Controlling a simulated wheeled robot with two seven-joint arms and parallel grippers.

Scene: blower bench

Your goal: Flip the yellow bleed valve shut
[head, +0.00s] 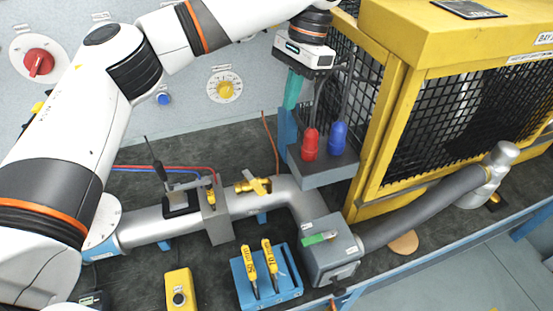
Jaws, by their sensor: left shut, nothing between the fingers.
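The yellow bleed valve (254,186) sits on top of the grey pipe (150,226), right of the grey bracket. Its small yellow handle lies tilted across the pipe; I cannot tell its exact setting. My left gripper (291,104) comes in from the upper left and points down, above and to the right of the valve, clearly apart from it. Its teal fingers look closed together, with nothing between them. My right gripper is not in view.
A yellow mesh cage (400,110) stands right. A blue tool holder (283,285) and grey box (332,262) are in front.

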